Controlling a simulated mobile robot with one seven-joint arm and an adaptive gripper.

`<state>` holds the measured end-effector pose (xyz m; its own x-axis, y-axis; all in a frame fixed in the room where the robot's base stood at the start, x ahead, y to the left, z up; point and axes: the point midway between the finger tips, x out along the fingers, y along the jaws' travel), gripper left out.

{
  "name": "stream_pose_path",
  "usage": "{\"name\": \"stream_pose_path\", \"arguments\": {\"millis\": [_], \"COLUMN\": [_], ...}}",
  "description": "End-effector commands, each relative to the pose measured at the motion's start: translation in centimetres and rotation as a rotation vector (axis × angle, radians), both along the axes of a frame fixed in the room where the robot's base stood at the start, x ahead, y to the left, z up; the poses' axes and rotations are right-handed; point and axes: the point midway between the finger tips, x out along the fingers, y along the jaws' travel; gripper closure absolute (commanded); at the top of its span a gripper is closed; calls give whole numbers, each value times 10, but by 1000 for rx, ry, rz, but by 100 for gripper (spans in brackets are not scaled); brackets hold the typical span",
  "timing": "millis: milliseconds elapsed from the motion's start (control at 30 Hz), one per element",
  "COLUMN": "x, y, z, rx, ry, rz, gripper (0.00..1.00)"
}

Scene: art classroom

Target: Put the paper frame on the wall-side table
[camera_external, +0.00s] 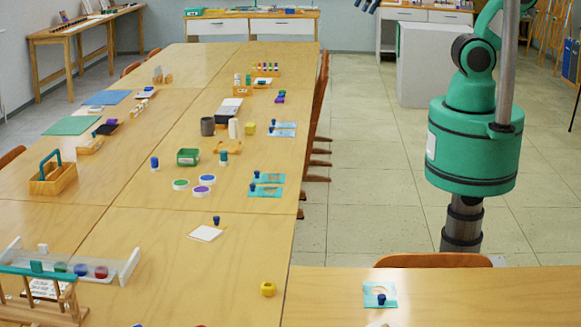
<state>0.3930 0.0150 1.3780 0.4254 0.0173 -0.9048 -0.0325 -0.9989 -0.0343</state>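I cannot tell for certain which piece is the paper frame. Light-blue paper pieces with pale centres and dark blue knobs lie on the long table's right edge (267,191), with another on the front right table (380,295). A white square sheet (205,233) lies near the long table's middle. A wooden table (75,33) stands along the left wall, and another table (250,14) stands at the back wall. Dark tips at the top edge look like my gripper (366,4); most of it is cut off and its opening is unclear. No held object is visible.
The long table (130,215) carries paint pots, a wooden caddy (52,178), a green box (188,157) and a clear rack (75,265). Chairs line its right side. A grey-white cabinet (424,65) stands behind my arm. The tiled floor between is free.

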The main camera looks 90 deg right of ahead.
Motion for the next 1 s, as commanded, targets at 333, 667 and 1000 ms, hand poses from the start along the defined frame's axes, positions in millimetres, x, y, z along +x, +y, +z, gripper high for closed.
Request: {"name": "stream_pose_path", "arguments": {"millis": [333,667,1000], "x": [-57,-65,-65], "y": [-13,-15,-15], "z": [-13,-16,-26], "rx": [-30,-35,-35], "ry": [-48,-52,-53], "rz": [27,32,31], "gripper": [65,65,65]}}
